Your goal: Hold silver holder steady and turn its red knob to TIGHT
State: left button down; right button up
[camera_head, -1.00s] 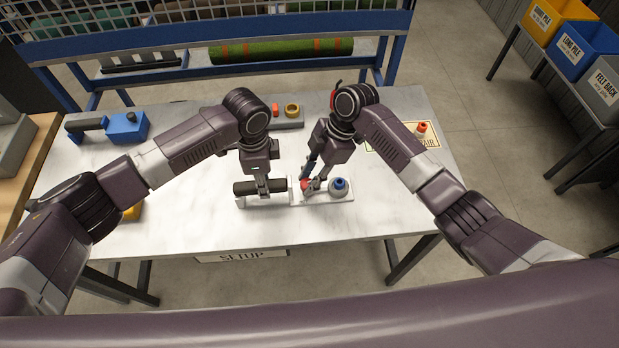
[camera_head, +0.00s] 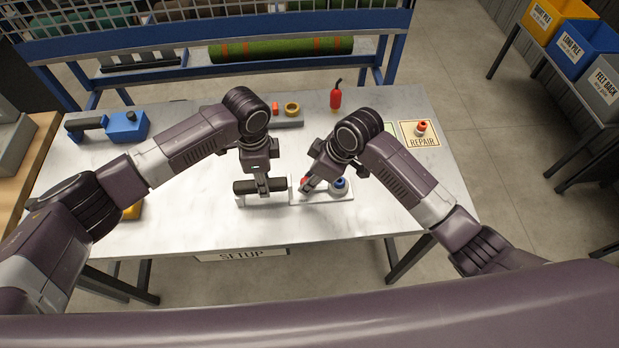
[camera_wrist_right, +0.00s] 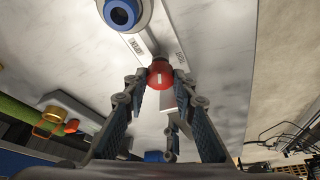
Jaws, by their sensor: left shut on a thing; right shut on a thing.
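The silver holder (camera_head: 325,197) lies on the white table, with a dark roller (camera_head: 241,187) along its left part. My left gripper (camera_head: 263,190) is shut on the roller end of the holder, its fingers over the dark roller. The red knob (camera_head: 303,182) is on the holder's right part, mostly hidden by my right gripper (camera_head: 307,187). In the right wrist view the knob (camera_wrist_right: 161,75) is between the right fingertips, with a small pale mark on it.
A blue round piece (camera_head: 340,183) sits on the holder right of the knob. A red bottle (camera_head: 336,97) stands at the table's back. A REPAIR card (camera_head: 422,140) bears a small red-and-white item. A blue tool (camera_head: 125,126) lies at the left.

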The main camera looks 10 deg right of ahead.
jog(key=m, duration=0.2)
jog(key=m+t+h, duration=0.1)
jog(key=m, duration=0.1)
jog(key=shift+s+a+m, duration=0.1)
jog(key=shift+s+m, duration=0.05)
jog(key=shift+m, duration=0.15)
jog(key=m+t, duration=0.1)
jog(key=m, duration=0.1)
jog(key=shift+a+m+h, duration=0.1)
jog(key=shift+m+h, duration=0.3)
jog(key=m+h, duration=0.1)
jog(key=m, duration=0.2)
jog(key=m+h, duration=0.1)
jog(key=m, duration=0.2)
jog(key=shift+a+h, duration=0.1)
jog(key=shift+h, duration=0.2)
jog(key=shift+m, duration=0.4)
jog(key=o, duration=1.2)
jog(key=shift+c, duration=0.2)
jog(key=shift+t, duration=0.3)
